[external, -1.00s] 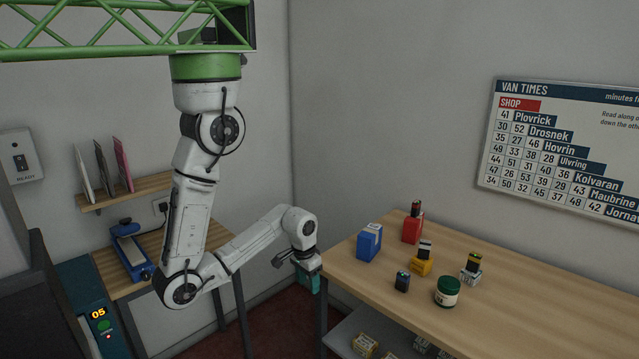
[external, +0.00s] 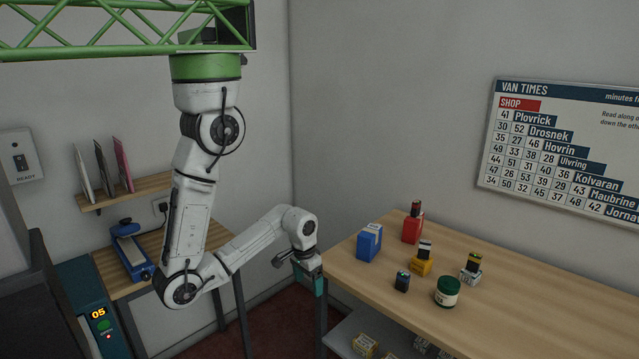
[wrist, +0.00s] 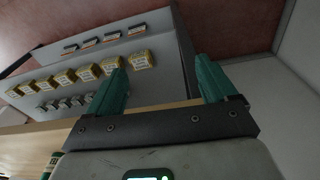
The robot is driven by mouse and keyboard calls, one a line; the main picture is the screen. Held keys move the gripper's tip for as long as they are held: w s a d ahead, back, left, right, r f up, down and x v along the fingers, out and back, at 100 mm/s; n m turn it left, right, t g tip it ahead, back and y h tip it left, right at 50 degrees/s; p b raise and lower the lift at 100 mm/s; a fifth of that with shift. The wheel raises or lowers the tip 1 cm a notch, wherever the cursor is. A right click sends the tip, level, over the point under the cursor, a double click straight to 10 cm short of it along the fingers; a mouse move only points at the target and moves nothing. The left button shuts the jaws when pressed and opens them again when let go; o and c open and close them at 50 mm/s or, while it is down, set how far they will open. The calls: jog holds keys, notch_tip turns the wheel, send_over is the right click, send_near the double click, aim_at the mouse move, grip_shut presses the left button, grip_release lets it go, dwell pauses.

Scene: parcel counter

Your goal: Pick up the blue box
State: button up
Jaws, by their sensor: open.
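The blue box (external: 369,243) stands upright on the wooden counter near its back left end, with a pale patch on its upper part. It does not show in the wrist view. My gripper (external: 318,286) hangs just off the left end of the counter, lower left of the blue box and apart from it. In the wrist view my gripper (wrist: 160,72) has its two teal fingers spread wide with nothing between them.
On the counter (external: 520,310) are a red box (external: 412,229), a yellow box (external: 421,265), a small dark blue item (external: 402,281), a green jar (external: 448,292) and a white box (external: 471,275). A lower shelf (wrist: 150,85) holds several small boxes. The counter's front right is clear.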

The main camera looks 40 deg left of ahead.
jog(key=w+a+f+n+g+y+b, duration=0.1)
jog(key=w+a+f+n+y, duration=0.15)
jog(key=a, duration=0.65)
jog(key=w+a+f+n+g+y+b, duration=0.1)
jog(key=w+a+f+n+y, duration=0.15)
jog(key=a, duration=0.65)
jog(key=w+a+r+n+t+y+b, duration=0.1)
jog(key=w+a+r+t, duration=0.1)
jog(key=w+r, duration=0.75)
jog(key=w+a+r+n+t+y+b, duration=0.1)
jog(key=w+a+r+t+y, duration=0.1)
jog(key=w+r, duration=0.75)
notch_tip(320, 180, up, 4)
jog(key=m+g+h+b, duration=0.3)
jog(key=m+h+b, duration=0.1)
jog(key=h, duration=0.4)
send_over(371, 231)
jog(key=shift+f, duration=0.15)
notch_tip(371, 231, down, 10)
jog(key=shift+f+p, duration=0.1)
jog(key=shift+p, duration=0.45)
